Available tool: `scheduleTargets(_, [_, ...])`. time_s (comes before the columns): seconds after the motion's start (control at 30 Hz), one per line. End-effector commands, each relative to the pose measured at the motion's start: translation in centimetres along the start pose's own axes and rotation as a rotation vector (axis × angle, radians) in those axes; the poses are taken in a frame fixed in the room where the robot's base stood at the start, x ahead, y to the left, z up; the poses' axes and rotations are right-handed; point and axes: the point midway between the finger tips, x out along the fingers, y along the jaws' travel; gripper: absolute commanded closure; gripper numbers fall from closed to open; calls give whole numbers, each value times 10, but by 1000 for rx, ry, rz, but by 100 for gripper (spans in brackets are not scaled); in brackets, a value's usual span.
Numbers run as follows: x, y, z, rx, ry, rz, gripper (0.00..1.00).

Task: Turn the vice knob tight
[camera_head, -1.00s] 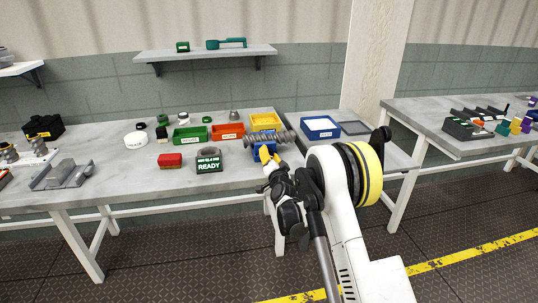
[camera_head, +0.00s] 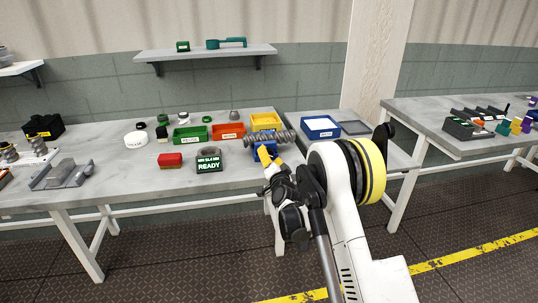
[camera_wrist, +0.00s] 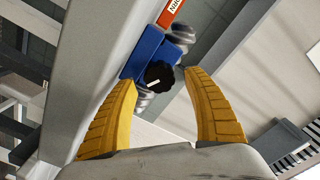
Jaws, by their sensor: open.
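The blue vice (camera_head: 264,149) stands at the front right edge of the middle table with a grey twin screw (camera_head: 271,139) lying across it. In the wrist view the blue vice (camera_wrist: 142,54) shows with its black round knob (camera_wrist: 160,76), which carries a white mark. The grey screw (camera_wrist: 178,38) sticks out on both sides of the vice there. My gripper (camera_wrist: 160,85) is open, its two yellow fingers on either side of the knob in the picture. I see no contact with the knob. In the head view my gripper (camera_head: 268,158) is in front of the vice and hides the knob.
Yellow (camera_head: 266,122), orange (camera_head: 228,131) and green (camera_head: 190,135) bins stand behind and left of the vice. A dark display block (camera_head: 209,162) reads READY, with a red block (camera_head: 170,160) beside it.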

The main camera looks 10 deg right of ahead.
Motion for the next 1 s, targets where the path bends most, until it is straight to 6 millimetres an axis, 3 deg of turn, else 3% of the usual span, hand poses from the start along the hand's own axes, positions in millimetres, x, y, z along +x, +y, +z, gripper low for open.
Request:
scheduleTargets(0.3, [-71, 0, 0, 0, 0, 0, 40])
scheduleTargets(0.43, [-90, 0, 0, -1, 0, 0, 40])
scheduleTargets(0.6, [-102, 0, 0, 0, 0, 0, 40])
scheduleTargets(1.0, [-104, -8, -4, -15, -18, 3, 40])
